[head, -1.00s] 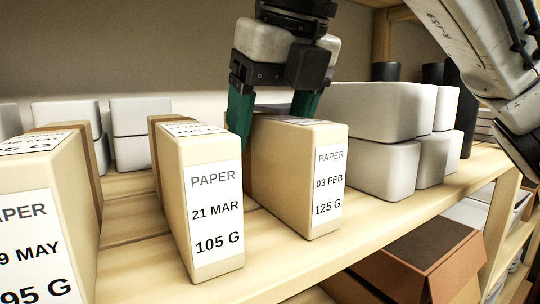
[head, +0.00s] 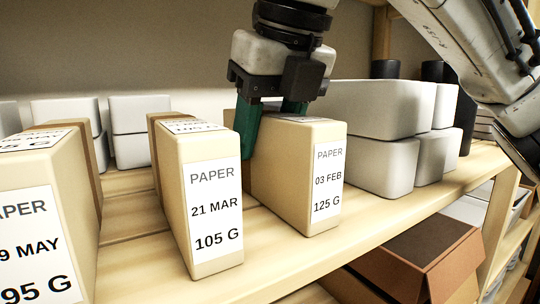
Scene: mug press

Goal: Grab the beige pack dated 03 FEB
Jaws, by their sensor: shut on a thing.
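The beige pack dated 03 FEB (head: 290,185), marked 125 G, stands upright on the wooden shelf with its label facing me. My gripper (head: 270,120) comes down from above and is shut on this pack towards its back end. One teal finger lies against the pack's left side; the other goes down at its far right side, its tip hidden behind the pack. The pack appears to rest on the shelf.
The 21 MAR pack (head: 203,215) stands close on the left, with a narrow gap. A 9 MAY pack (head: 40,220) stands further left. White boxes (head: 375,110) are stacked close on the right. An open cardboard box (head: 425,255) sits below the shelf.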

